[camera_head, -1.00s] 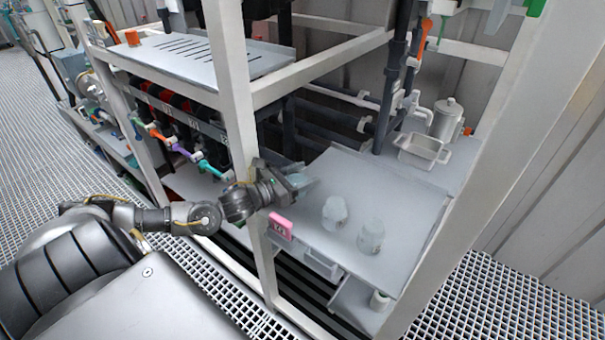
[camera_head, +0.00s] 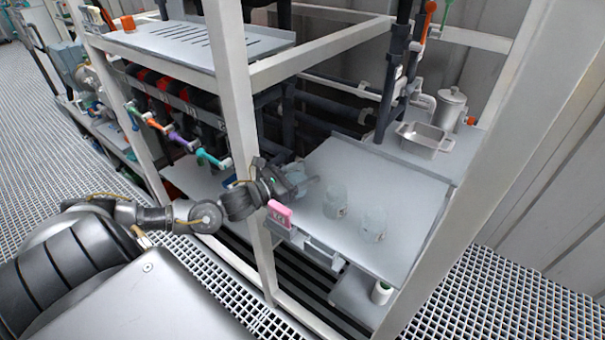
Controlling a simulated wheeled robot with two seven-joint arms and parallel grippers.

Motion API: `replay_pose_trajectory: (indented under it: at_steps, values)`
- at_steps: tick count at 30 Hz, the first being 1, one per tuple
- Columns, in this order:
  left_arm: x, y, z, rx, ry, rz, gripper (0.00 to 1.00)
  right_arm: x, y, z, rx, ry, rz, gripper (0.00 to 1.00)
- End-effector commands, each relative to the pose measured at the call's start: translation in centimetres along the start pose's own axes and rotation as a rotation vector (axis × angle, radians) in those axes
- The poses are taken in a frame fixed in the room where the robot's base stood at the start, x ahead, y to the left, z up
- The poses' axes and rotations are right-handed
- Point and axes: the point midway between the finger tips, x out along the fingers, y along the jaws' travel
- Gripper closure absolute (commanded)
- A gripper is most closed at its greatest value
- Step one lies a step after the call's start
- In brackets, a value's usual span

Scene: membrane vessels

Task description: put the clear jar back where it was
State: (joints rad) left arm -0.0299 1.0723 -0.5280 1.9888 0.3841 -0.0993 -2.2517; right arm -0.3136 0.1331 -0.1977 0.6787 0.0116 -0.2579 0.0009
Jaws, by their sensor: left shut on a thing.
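My left gripper (camera_head: 292,181) reaches past the white frame post, over the left edge of the grey shelf. It is shut on a pale, see-through thing (camera_head: 308,184) that looks like a clear jar. The gripper hides much of it, and I cannot tell whether it touches the shelf. Two other clear jars stand upright on the shelf to the right of the gripper: one nearer to it (camera_head: 335,201), and one farther right and closer to the front (camera_head: 373,223). My right gripper is not in view.
The grey shelf (camera_head: 400,195) has free room behind and right of the jars. A metal pan (camera_head: 424,140) and a lidded metal canister (camera_head: 450,108) stand at the back. A white post (camera_head: 240,110) and a pink tag (camera_head: 279,213) are close to my left arm.

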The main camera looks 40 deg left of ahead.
Motion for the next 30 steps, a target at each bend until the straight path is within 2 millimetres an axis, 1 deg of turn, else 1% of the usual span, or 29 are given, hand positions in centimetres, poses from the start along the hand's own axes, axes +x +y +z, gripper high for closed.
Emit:
replay_pose_trajectory:
  at_steps: [14,15,20,21,30]
  values:
    - [0.01,0.00,-1.03,0.000,-0.001,0.000,0.75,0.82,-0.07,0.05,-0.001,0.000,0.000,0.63]
    - [0.01,0.00,-0.97,0.000,-0.001,0.000,0.41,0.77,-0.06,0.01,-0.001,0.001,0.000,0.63]
    - [0.00,0.00,-0.94,0.000,-0.001,0.000,0.20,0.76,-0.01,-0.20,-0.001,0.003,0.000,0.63]
    - [0.00,0.00,-0.95,0.000,-0.001,0.000,0.19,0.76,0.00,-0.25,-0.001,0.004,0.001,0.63]
    - [-0.01,0.00,-0.88,0.000,0.001,0.000,0.19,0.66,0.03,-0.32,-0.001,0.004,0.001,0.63]
